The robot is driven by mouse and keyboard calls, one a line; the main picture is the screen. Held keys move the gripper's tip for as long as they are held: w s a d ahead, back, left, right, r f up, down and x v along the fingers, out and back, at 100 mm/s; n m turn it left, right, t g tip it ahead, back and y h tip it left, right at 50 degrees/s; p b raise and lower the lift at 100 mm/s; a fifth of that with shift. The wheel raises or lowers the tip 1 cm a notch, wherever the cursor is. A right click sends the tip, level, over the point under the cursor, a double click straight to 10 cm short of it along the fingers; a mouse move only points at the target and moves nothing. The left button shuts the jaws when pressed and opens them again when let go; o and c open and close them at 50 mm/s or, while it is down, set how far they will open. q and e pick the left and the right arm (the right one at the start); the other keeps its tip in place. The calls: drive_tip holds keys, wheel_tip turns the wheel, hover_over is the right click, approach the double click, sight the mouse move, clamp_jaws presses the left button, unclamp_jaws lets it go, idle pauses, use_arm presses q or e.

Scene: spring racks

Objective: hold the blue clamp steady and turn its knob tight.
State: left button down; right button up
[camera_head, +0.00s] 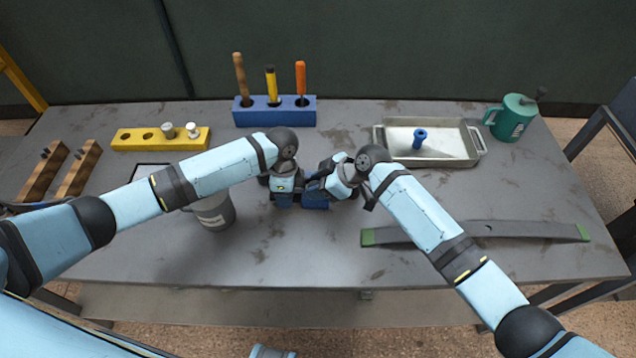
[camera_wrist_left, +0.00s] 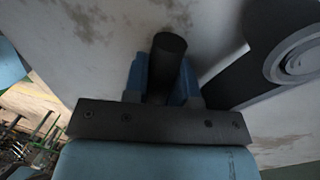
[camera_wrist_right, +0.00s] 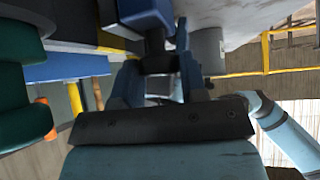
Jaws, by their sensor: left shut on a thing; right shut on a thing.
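The blue clamp (camera_head: 315,201) stands near the middle of the table, partly hidden by both my grippers. My left gripper (camera_head: 298,186) is at its left side. In the left wrist view its fingers (camera_wrist_left: 164,88) are shut around a dark cylindrical part (camera_wrist_left: 170,48). My right gripper (camera_head: 336,174) reaches in from the upper right. In the right wrist view its fingers (camera_wrist_right: 158,85) are shut on a dark part that looks like the knob (camera_wrist_right: 160,64), joined to the clamp's blue body (camera_wrist_right: 147,17). How tight the knob is cannot be seen.
A grey mug (camera_head: 214,213) stands left of the clamp. A leaf spring (camera_head: 490,229) lies at right. The front of the table is clear.

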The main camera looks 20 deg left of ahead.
drive_tip(key=shift+m+t, duration=0.7)
drive_tip(key=shift+m, duration=0.1)
drive_tip(key=o, duration=0.6)
drive_tip(key=w+v, duration=0.1)
drive_tip(key=v, duration=1.1)
drive_tip(key=shift+s, duration=0.45)
